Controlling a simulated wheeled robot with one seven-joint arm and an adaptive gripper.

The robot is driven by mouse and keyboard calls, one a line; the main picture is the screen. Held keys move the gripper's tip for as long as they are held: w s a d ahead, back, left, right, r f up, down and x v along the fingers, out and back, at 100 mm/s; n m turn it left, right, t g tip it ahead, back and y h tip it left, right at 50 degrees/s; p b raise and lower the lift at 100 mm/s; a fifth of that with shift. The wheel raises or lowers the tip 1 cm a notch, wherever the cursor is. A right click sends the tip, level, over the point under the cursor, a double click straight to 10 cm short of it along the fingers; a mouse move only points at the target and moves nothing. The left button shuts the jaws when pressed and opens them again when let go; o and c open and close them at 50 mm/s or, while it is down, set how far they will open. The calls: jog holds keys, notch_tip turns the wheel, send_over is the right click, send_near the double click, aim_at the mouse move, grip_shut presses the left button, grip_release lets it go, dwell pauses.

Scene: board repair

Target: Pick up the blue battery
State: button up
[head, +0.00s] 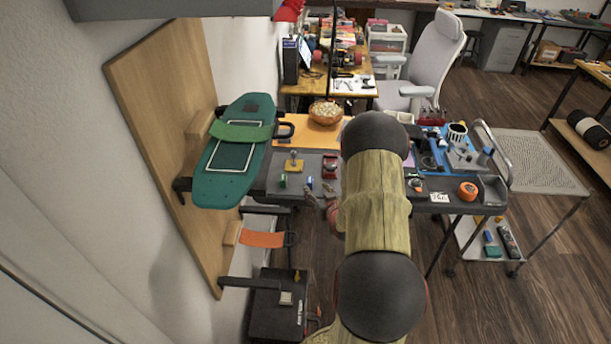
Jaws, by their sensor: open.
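A small upright blue battery (309,182) stands on the grey mat (262,184) at the front left of the workbench. A similar small green cylinder (283,181) stands to its left. My gripper (320,193) is open, just right of and slightly in front of the blue battery. I see nothing between its fingers. The gripper is small in this view, and I cannot tell whether a finger touches the battery. My arm hides the middle of the bench.
A teal skateboard deck (210,175) hangs on a wooden wall panel (150,95) at the left. A yellow-based part (293,164) and a red part (330,166) lie behind the battery. An orange tape roll (467,191) lies at the right. A black toolbox (270,308) stands below.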

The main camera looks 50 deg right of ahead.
aim_at(310, 180)
jog(key=b+x, duration=0.1)
jog(key=x, duration=0.1)
jog(key=b+x, duration=0.1)
jog(key=x, duration=0.2)
jog(key=b+x, duration=0.1)
jog(key=x, duration=0.2)
jog(key=shift+w+r, duration=0.2)
jog(key=shift+w, duration=0.1)
jog(key=shift+r, duration=0.1)
jog(key=shift+c, duration=0.2)
jog(key=shift+c, duration=1.2)
grip_shut()
